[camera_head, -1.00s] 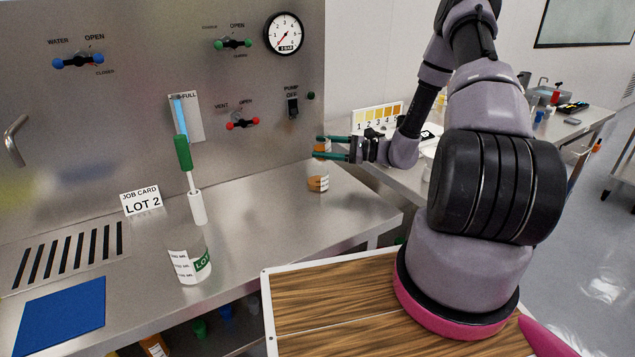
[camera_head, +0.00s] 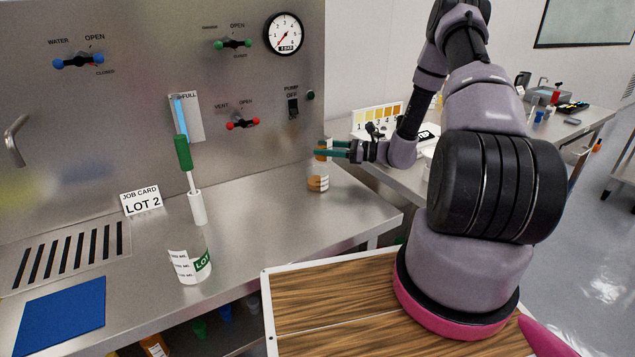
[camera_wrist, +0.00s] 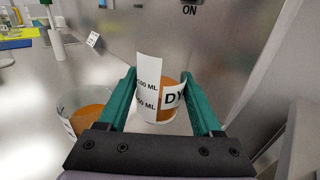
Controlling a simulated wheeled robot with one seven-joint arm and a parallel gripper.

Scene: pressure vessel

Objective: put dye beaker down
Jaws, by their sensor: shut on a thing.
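My gripper (camera_head: 322,149) is above the steel counter, close to the back panel. Its green fingers are shut on the dye beaker (camera_head: 322,153), a clear vessel with orange liquid and a white label. In the wrist view my gripper (camera_wrist: 166,108) has the dye beaker (camera_wrist: 148,90) between its fingers, roughly upright. An orange, labelled shape (camera_head: 318,183) shows just below on the counter. An orange shape with a rim also shows at lower left in the wrist view (camera_wrist: 88,118). The held beaker's base clearance is unclear.
A beaker with a green LOT label (camera_head: 190,266) stands at the counter's front. A green-handled tool in a white holder (camera_head: 197,208) and a job card (camera_head: 141,201) are behind it. A blue mat (camera_head: 62,315) lies left. The counter between is clear.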

